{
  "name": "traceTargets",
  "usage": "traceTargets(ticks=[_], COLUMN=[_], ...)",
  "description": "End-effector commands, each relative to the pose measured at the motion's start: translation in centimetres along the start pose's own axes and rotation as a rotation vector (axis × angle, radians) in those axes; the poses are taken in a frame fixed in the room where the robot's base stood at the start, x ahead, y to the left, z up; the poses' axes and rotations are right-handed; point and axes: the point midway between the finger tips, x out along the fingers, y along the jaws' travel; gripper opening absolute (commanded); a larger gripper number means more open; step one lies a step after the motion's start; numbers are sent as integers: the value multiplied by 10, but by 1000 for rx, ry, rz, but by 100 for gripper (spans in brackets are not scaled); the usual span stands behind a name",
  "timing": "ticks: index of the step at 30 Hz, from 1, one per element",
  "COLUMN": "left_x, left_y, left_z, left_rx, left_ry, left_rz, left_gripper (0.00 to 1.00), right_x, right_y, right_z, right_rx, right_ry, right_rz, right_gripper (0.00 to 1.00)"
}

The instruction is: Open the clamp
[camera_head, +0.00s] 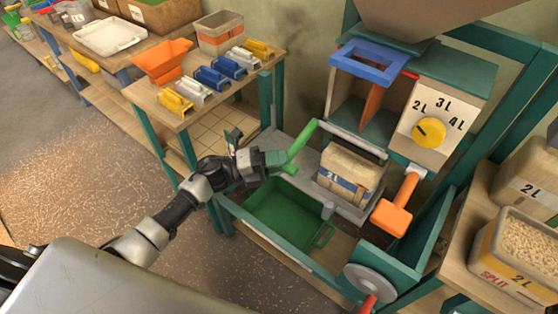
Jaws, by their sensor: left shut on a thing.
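The clamp shows as a grey bar (352,138) across the front of the machine, just above a tan 2L container (350,172). A green lever (302,141) stands at the left end of the bar and slopes down to the left. My left gripper (284,160) reaches in from the left and is shut on the lower part of the green lever. Its fingertips are small and partly hidden there. My right gripper is out of view.
A green tray (289,214) lies below the lever. An orange handle (396,207) and a yellow dial (429,132) are to the right. A wooden table (181,124) with scoops stands behind my left arm. Grain boxes (510,258) stand at far right.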

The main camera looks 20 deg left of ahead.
Motion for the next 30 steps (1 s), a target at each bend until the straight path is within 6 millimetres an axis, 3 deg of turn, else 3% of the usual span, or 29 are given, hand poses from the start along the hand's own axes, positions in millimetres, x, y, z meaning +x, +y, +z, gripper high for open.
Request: traceTargets(ticks=[8, 15, 21, 30], left_x=[0, 3, 6, 16], left_y=[-20, -48, -66, -85], left_z=[1, 4, 9, 17], left_rx=[-56, -170, -275, -279], left_ry=[1, 0, 0, -1], left_rz=[61, 179, 286, 282], left_gripper=[0, 0, 0, 0], right_x=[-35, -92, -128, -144], right_y=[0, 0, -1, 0], right_z=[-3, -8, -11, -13], right_rx=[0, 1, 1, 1], right_ry=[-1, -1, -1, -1], right_rz=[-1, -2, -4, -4], right_gripper=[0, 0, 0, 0])
